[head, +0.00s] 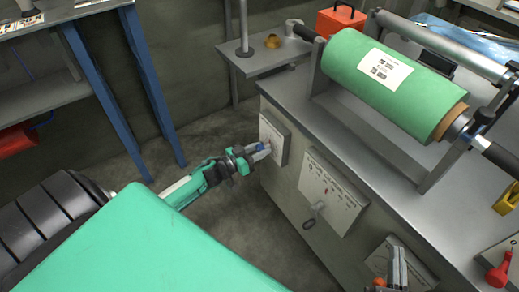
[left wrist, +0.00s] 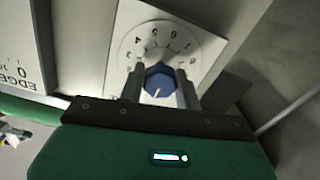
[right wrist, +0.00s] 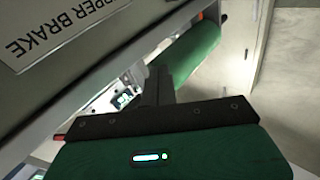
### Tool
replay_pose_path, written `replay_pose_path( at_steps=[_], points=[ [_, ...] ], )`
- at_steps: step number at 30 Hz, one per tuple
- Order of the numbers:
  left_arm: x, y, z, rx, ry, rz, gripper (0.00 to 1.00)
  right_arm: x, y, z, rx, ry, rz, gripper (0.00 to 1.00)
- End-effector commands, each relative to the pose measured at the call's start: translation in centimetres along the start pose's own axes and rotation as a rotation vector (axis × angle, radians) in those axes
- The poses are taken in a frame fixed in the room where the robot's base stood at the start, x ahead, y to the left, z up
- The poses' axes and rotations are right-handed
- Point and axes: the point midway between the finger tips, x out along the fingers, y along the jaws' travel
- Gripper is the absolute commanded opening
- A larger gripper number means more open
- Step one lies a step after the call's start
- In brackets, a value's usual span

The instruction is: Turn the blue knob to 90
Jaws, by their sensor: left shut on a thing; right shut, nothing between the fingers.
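The blue knob (left wrist: 160,80) sits on a white dial plate (left wrist: 195,25) with numbers around it, which appear inverted in the left wrist view. A white pointer line on the knob points toward the bottom of that view. My left gripper (left wrist: 159,68) is shut on the knob, one finger on each side. In the head view my left gripper (head: 262,151) is at the small panel on the machine's left side, with a bit of blue between its fingers. My right gripper (right wrist: 155,80) is shut and empty, beside a plate reading "PPER BRAKE".
The machine carries a large green film roll (head: 375,75) on top. A white panel (head: 325,190) with a lever is right of the knob's panel. A red knob (head: 500,270) stands at the lower right. A blue-legged bench (head: 85,80) stands at the left; floor lies between.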

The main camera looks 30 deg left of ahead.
Motion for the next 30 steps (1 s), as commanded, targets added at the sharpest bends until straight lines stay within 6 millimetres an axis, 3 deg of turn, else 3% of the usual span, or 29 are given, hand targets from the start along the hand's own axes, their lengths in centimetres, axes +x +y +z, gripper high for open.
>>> replay_pose_path(
  at_steps=[15,30],
  points=[
    [0.0,0.0,-0.2,0.372,0.000,0.000,0.11,-4.0,-2.0,7.3,0.060,-0.401,-0.016,0.00],
    [0.0,0.0,-0.1,0.848,0.001,-0.001,0.11,-4.4,-0.9,7.7,0.037,-0.509,0.005,0.00]
  ],
)
